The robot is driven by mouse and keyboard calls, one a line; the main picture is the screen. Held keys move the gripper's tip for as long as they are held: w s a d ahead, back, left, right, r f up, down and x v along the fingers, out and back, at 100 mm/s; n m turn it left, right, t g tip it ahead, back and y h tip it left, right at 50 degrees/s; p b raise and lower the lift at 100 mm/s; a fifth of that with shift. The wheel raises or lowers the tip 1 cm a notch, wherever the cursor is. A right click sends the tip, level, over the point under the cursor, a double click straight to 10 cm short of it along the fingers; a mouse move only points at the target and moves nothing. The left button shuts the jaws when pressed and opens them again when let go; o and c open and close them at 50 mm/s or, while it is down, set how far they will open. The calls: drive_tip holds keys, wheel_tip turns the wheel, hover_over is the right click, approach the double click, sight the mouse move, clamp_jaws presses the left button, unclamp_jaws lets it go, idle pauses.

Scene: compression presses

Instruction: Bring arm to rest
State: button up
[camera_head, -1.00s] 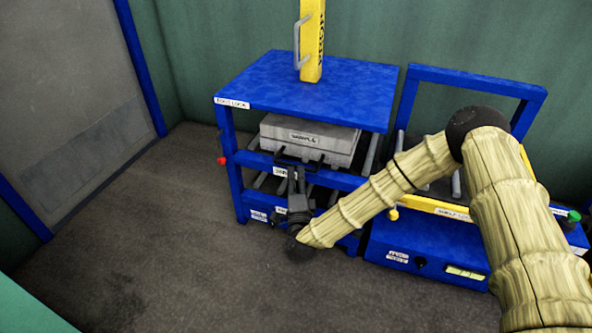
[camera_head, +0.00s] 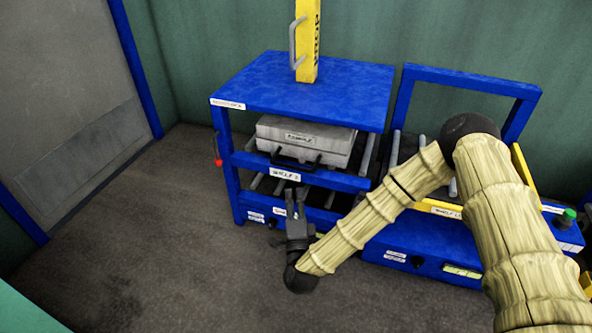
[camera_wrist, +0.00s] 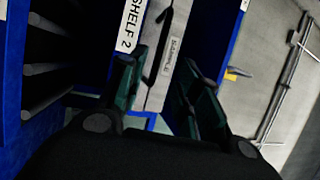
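My gripper (camera_head: 295,200) is in front of the blue press frame, low and near the shelf's front edge. In the wrist view its two dark fingers (camera_wrist: 158,68) stand apart with nothing gripped between them. A grey case labelled SAMPLE (camera_head: 305,140) lies flat on the SHELF 2 level, its dark handle (camera_head: 296,164) facing me. The case also shows in the wrist view (camera_wrist: 165,60), beyond the fingers and apart from them. My arm reaches in from the right and is bent at the elbow.
The blue press frame (camera_head: 300,92) carries a yellow column (camera_head: 307,40) and a red-tipped lever (camera_head: 217,162) at its left. A second blue unit (camera_head: 440,245) with a green knob (camera_head: 568,214) stands at right, partly behind my arm. The floor (camera_head: 150,230) at left is clear.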

drive_tip(key=s+d+f+n+g+y, duration=0.35)
drive_tip(key=s+f+n+g, duration=0.65)
drive_tip(key=s+f, duration=0.65)
drive_tip(key=s+d+f+n+g+h+p, duration=0.1)
drive_tip(key=s+d+f+n+g+h, duration=0.15)
drive_tip(key=s+d, duration=0.5)
drive_tip(key=s+d+f+n+g+h, duration=0.1)
drive_tip(key=s+d+g, duration=0.3)
drive_tip(key=s+d, duration=0.35)
drive_tip(key=s+d+f+n+g+h+p, duration=0.1)
drive_tip(key=s+d+f+n+g+h, duration=0.1)
drive_tip(key=s+d+g, duration=0.5)
wheel_tip(320, 180, up, 37)
drive_tip(key=s+a+t+p, duration=0.1)
drive_tip(key=t+p, duration=0.2)
drive_tip(key=p, duration=3.4)
drive_tip(key=shift+s+a+r, duration=0.15)
drive_tip(key=shift+s+r, duration=0.05)
drive_tip(key=shift+s, duration=0.1)
drive_tip(key=shift+t, duration=0.25)
